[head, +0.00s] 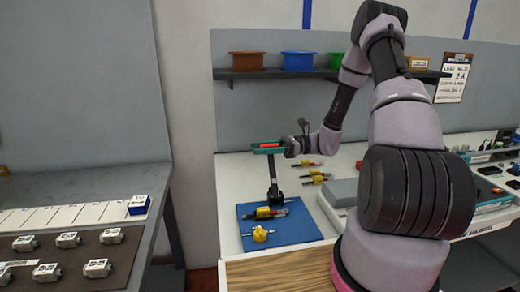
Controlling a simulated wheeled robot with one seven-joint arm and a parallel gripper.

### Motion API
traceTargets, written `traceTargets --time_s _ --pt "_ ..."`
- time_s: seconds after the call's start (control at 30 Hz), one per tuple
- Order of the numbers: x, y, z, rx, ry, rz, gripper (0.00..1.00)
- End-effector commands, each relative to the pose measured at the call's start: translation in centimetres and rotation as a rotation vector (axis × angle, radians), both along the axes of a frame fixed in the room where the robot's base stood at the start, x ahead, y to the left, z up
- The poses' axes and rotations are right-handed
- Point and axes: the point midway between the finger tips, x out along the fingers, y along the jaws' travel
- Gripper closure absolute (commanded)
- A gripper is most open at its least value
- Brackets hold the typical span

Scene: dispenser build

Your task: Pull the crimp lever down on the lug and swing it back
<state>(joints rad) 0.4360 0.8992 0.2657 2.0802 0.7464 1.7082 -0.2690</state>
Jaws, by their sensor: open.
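The crimp lever (272,175) is a black bar standing nearly upright on the blue mat (288,232), with an orange-red grip (269,145) at its top. At the lever's foot lies a yellow piece with a dark and reddish end (264,212), perhaps the lug; its seating is too small to tell. My gripper (268,147) is open at the lever's top. Its green fingers appear to lie on both sides of the orange-red grip; whether they touch it I cannot tell.
Another yellow piece (260,233) lies on the mat's front. Several yellow-and-red pieces (312,178) lie behind, on the white bench. A grey box (343,192) stands right of the mat. A shelf with coloured bins (297,61) hangs above. A separate grey bench (60,184) is at left.

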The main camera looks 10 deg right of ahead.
Motion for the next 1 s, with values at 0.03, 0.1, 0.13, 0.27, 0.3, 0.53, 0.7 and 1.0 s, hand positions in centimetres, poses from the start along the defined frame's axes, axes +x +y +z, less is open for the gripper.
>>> traceTargets --time_s 0.03,0.1,0.13,0.27,0.3,0.53,0.7,1.0 --pt "-0.04 0.24 0.0 0.0 0.0 0.001 0.45" --pt "-0.04 0.36 0.0 0.0 0.0 0.001 0.45" --pt "-0.04 0.38 -0.01 0.0 0.0 0.001 0.45" --pt "-0.03 0.37 -0.01 0.0 0.0 0.001 0.45" --pt "-0.03 0.36 -0.01 0.0 0.0 0.001 0.45" --pt "0.02 0.33 0.0 0.0 -0.001 0.0 1.0" --pt "0.09 0.31 0.02 0.0 -0.002 -0.002 1.0" --pt "0.2 0.27 0.06 0.0 -0.004 -0.004 1.0"
